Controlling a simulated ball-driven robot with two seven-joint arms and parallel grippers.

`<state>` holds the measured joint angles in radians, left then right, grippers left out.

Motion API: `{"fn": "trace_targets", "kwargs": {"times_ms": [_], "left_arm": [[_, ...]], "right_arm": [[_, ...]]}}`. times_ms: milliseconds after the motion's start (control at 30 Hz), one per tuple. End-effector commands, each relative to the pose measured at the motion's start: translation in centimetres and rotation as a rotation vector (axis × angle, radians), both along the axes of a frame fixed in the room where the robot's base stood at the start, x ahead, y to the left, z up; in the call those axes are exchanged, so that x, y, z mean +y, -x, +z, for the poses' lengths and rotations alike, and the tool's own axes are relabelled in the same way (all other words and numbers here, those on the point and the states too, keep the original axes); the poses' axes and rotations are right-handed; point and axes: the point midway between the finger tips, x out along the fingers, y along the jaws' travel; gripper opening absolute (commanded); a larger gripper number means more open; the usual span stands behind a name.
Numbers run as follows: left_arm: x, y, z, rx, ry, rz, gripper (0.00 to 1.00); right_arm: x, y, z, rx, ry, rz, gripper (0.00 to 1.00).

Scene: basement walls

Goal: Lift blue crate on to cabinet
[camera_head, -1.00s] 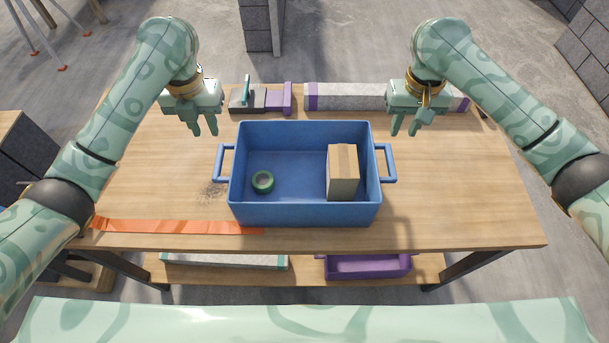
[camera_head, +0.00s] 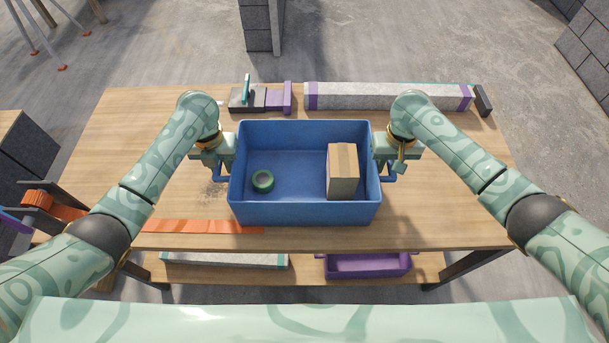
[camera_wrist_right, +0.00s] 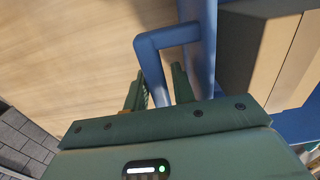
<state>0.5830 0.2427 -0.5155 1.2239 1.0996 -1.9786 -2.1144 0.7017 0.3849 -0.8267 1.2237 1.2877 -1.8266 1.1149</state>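The blue crate (camera_head: 305,214) sits on the wooden table, with a green tape roll (camera_head: 263,181) and a cardboard box (camera_head: 342,172) inside. My left gripper (camera_head: 222,168) is at the crate's left handle; its fingers are mostly hidden. My right gripper (camera_head: 388,172) is at the right handle. In the right wrist view, the fingers of my right gripper (camera_wrist_right: 159,90) are apart, with the blue handle (camera_wrist_right: 151,65) between them. A dark cabinet with a wooden top (camera_head: 18,132) stands at the left edge, partly cut off.
On the table (camera_head: 150,125), a clamp-like tool (camera_head: 262,98) and a long grey-and-purple piece (camera_head: 390,97) lie behind the crate. An orange strap (camera_head: 200,227) lies along the front left. A purple bin (camera_head: 367,265) is on the lower shelf. The crate's sides are otherwise clear.

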Motion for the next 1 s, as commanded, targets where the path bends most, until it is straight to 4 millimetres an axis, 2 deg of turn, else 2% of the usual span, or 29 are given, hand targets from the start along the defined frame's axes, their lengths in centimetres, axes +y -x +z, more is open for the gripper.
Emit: {"fn": "trace_targets", "kwargs": {"times_ms": [233, 267, 333, 767, 1000], "left_arm": [[0.0, 0.0, 0.0, 0.000, 0.001, 0.000, 0.25], [0.0, 0.0, 0.0, 0.000, 0.001, 0.001, 0.20], [0.0, 0.0, 0.0, 0.000, 0.001, 0.001, 0.00], [0.0, -0.1, 0.4, -0.003, 0.001, 0.001, 0.00], [0.0, -0.2, 2.7, -0.010, 0.001, 0.002, 0.00]], "right_arm": [[0.0, 0.0, 0.0, 0.000, -0.001, 0.000, 0.25], [0.0, 0.0, 0.0, 0.000, -0.001, 0.000, 0.20], [0.0, 0.0, 0.0, 0.000, -0.001, 0.000, 0.00], [0.0, -0.1, 0.4, -0.003, -0.001, 0.000, 0.00], [0.0, -0.1, 2.7, -0.010, -0.001, 0.000, 0.00]]}}
